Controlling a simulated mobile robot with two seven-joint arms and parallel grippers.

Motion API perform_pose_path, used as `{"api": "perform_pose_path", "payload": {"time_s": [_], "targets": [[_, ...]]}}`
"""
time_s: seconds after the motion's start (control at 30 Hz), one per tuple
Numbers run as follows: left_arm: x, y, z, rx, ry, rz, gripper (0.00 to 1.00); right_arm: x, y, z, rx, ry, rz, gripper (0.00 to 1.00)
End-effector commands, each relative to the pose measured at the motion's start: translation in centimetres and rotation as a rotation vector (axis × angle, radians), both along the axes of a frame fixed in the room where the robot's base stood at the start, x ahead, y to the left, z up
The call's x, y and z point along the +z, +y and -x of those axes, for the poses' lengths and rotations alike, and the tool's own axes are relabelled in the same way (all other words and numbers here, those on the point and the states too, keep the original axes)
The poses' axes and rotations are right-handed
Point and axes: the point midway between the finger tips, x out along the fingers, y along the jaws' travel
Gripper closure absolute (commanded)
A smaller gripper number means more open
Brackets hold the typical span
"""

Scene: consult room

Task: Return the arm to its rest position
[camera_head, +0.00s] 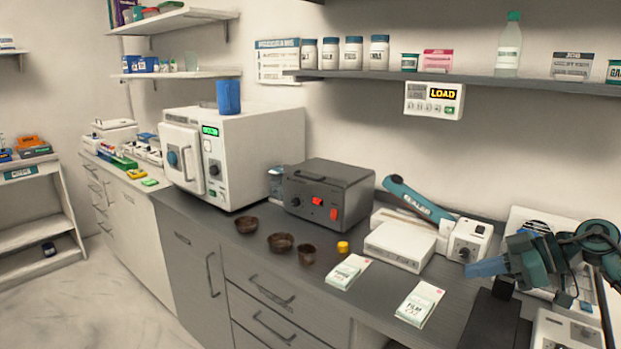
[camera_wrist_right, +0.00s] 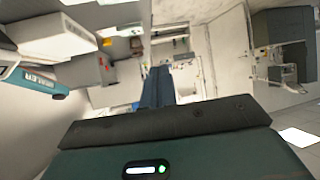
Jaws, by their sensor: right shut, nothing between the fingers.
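My right arm comes in from the right edge in the head view, with teal links bent over the right end of the dark counter (camera_head: 455,290). My right gripper (camera_head: 470,267) points left, its blue fingers together and empty, in front of the white boxy device with a knob (camera_head: 468,241). In the right wrist view the blue fingers (camera_wrist_right: 157,75) lie side by side with nothing between them. The room shows tilted beyond them. My left gripper is in neither view.
On the counter stand brown bowls (camera_head: 281,243), a yellow cap (camera_head: 343,247), two small packets (camera_head: 348,271), a white box (camera_head: 400,245), a dark grey unit (camera_head: 328,195) and a white autoclave-like machine (camera_head: 240,150). A shelf (camera_head: 450,78) runs above. Open floor lies at left.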

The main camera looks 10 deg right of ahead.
Motion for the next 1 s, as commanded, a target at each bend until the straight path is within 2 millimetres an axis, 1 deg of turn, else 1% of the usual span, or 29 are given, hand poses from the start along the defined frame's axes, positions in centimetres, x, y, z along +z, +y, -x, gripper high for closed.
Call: {"api": "perform_pose_path", "payload": {"time_s": [0.03, 0.07, 0.1, 0.17, 0.2, 0.27, 0.33, 0.37, 0.4, 0.47, 0.5, 0.57, 0.6, 0.63, 0.7, 0.8, 0.9, 1.0], "targets": [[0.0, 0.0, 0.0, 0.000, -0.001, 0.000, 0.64, -2.2, 2.8, -0.2, 0.041, -0.070, -0.065, 1.00], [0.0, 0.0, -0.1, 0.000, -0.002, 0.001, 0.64, -3.2, 4.3, -0.3, 0.055, -0.124, -0.101, 1.00], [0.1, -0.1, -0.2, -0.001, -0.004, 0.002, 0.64, -4.4, 6.3, -0.3, 0.061, -0.194, -0.149, 1.00], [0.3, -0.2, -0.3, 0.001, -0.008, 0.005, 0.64, -6.2, 9.0, -0.1, 0.040, -0.298, -0.218, 1.00], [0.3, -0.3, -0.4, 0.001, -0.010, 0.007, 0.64, -7.5, 10.7, 0.2, 0.006, -0.361, -0.261, 1.00], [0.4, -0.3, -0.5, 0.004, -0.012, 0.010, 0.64, -9.4, 12.8, 0.7, -0.078, -0.438, -0.307, 1.00], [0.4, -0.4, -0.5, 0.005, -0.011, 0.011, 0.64, -12.0, 14.8, 1.7, -0.210, -0.488, -0.328, 1.00], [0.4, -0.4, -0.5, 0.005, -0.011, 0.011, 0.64, -13.2, 15.5, 2.2, -0.272, -0.494, -0.328, 1.00], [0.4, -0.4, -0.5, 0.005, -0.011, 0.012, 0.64, -14.9, 16.3, 3.1, -0.355, -0.488, -0.315, 1.00], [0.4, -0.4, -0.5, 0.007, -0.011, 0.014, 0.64, -17.8, 17.7, 4.8, -0.473, -0.444, -0.275, 1.00], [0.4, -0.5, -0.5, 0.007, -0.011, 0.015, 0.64, -19.8, 18.7, 6.2, -0.541, -0.394, -0.239, 1.00], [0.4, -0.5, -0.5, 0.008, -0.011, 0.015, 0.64, -22.7, 20.3, 8.6, -0.616, -0.301, -0.177, 1.00], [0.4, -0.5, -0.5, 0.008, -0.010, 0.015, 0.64, -24.4, 21.5, 10.2, -0.647, -0.231, -0.137, 1.00], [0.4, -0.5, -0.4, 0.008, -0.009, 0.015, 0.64, -25.5, 22.3, 11.4, -0.661, -0.182, -0.109, 1.00], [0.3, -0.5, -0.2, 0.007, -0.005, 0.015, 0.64, -27.4, 24.2, 13.9, -0.668, -0.079, -0.057, 1.00], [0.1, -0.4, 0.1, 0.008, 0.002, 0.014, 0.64, -29.0, 26.3, 16.6, -0.650, 0.029, -0.011, 1.00], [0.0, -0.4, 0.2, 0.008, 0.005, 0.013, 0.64, -29.8, 27.5, 18.1, -0.630, 0.085, 0.013, 1.00], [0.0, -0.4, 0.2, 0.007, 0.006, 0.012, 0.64, -30.0, 27.9, 18.6, -0.620, 0.103, 0.020, 1.00]]}}
